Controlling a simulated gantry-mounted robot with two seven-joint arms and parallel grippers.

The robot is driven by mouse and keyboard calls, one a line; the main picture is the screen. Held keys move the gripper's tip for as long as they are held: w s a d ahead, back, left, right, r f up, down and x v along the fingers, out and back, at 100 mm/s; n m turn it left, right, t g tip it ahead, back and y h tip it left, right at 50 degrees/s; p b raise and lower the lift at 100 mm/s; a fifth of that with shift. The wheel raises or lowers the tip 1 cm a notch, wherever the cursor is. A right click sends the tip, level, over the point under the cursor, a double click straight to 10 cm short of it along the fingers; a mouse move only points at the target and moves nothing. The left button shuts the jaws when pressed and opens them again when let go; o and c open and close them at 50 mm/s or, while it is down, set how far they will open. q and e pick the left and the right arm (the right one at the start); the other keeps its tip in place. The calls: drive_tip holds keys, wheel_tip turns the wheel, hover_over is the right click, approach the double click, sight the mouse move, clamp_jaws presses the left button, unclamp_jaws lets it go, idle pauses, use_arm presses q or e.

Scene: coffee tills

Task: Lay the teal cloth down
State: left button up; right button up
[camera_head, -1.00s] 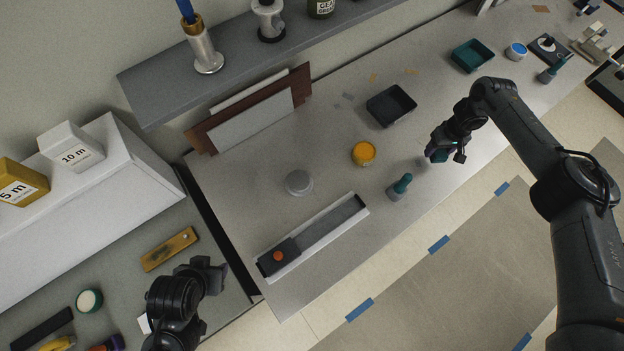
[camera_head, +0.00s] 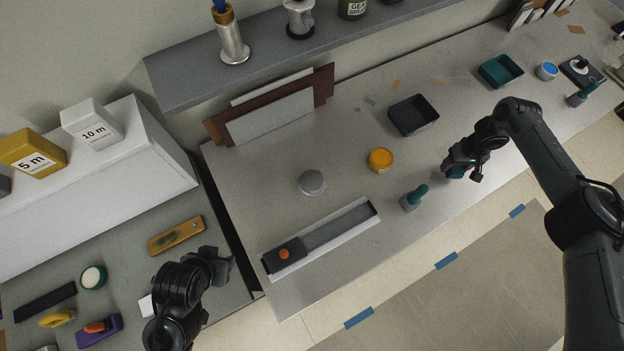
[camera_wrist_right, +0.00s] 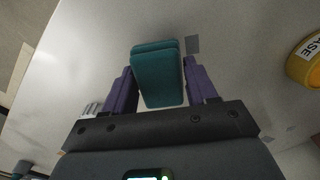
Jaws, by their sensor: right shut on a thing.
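The teal cloth (camera_wrist_right: 158,76) is a folded pad between the purple fingers of my right gripper (camera_wrist_right: 160,88) in the right wrist view. The gripper is shut on it, over the grey bench top. In the head view only a small teal bit of the cloth (camera_head: 457,172) shows under my right gripper (camera_head: 452,170), to the right of the yellow tin. The gap between cloth and bench is hard to judge. My left gripper (camera_head: 225,264) is at the lower left, near the bench's left end; its fingers are too dark and small to read.
The grey bench (camera_head: 345,255) holds a yellow tin (camera_head: 380,160), a teal-handled tool (camera_head: 413,197), a black tray (camera_head: 413,115), a teal tray (camera_head: 501,71), a grey round lid (camera_head: 312,183) and a long slotted block (camera_head: 335,232). Bare bench lies around the right gripper.

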drive_tip(key=shift+f+b, duration=0.55)
drive_tip(key=shift+f, duration=0.3)
drive_tip(key=shift+f+b, duration=0.45)
drive_tip(key=shift+f, duration=0.15)
drive_tip(key=o, duration=1.1)
wheel_tip(320, 180, up, 10)
drive_tip(key=shift+f+p, duration=0.1)
drive_tip(key=shift+p, duration=0.6)
drive_tip(key=shift+r, duration=0.6)
